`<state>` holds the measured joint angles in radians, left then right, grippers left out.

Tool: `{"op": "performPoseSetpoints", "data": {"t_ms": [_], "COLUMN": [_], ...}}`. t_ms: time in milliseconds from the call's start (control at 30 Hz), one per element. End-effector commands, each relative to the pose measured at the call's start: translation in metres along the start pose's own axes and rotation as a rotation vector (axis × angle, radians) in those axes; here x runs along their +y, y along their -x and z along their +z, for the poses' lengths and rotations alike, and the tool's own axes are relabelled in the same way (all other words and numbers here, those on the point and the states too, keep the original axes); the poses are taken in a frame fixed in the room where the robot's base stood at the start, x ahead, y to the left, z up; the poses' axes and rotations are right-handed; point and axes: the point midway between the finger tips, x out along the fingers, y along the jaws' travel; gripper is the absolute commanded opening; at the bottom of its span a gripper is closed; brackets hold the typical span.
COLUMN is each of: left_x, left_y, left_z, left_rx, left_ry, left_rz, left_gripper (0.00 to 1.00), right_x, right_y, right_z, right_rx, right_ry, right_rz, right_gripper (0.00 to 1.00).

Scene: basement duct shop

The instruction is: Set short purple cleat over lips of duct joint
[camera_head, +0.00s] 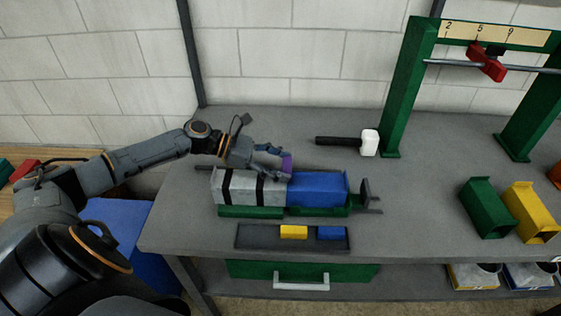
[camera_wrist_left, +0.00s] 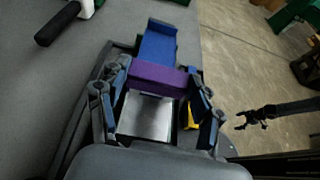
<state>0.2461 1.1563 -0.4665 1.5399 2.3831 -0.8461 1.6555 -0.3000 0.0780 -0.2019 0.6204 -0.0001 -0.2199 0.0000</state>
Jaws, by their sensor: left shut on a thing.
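My left gripper (camera_head: 278,160) is shut on the short purple cleat (camera_head: 287,163), close above the joint between a silver duct (camera_head: 237,188) and a blue duct (camera_head: 318,187). In the left wrist view the purple cleat (camera_wrist_left: 158,76) lies crosswise between the fingers, with the silver duct (camera_wrist_left: 145,117) nearer and the blue duct (camera_wrist_left: 158,46) beyond. The cleat hides the joint's lips, so I cannot tell whether it touches them. My right gripper (camera_wrist_left: 240,120) shows small in the left wrist view, away from the bench, its fingers apparently spread and empty.
The ducts rest on a green cradle (camera_head: 250,212) with an end stop (camera_head: 367,194). In front is a dark tray (camera_head: 264,242) with yellow (camera_head: 293,232) and blue cleats (camera_head: 331,233). A mallet (camera_head: 368,143) lies behind; green (camera_head: 487,210) and yellow (camera_head: 527,215) ducts stand right.

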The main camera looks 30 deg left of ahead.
Motion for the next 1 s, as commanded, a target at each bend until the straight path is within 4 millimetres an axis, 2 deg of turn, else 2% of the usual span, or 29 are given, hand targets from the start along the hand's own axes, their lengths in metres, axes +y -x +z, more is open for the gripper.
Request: {"op": "performPoseSetpoints", "data": {"t_ms": [633, 667, 733, 767, 1000], "left_x": [0.000, -0.001, -0.001, -0.001, -0.002], "left_y": [-0.005, -0.005, -0.005, -0.005, -0.005], "left_z": [-0.013, -0.013, -0.014, -0.014, -0.016], "left_rx": [0.002, 0.003, 0.003, 0.003, 0.005], "left_ry": [0.003, 0.004, 0.004, 0.005, 0.007], "left_rz": [0.000, 0.000, -0.001, -0.001, -0.002], "left_gripper": [0.33, 0.71, 0.86, 0.88, 0.88], "right_x": [0.004, 0.004, 0.004, 0.004, 0.004], "right_y": [0.000, 0.000, 0.000, 0.000, 0.000], "right_z": [0.001, 0.001, 0.001, 0.001, 0.001], "right_rx": [-0.001, -0.001, -0.001, -0.001, -0.001], "right_ry": [-0.001, -0.001, -0.001, -0.001, -0.002], "right_rz": [0.004, 0.005, 0.004, 0.005, 0.004], "right_gripper": [0.88, 0.88, 0.88, 0.88, 0.88]}}
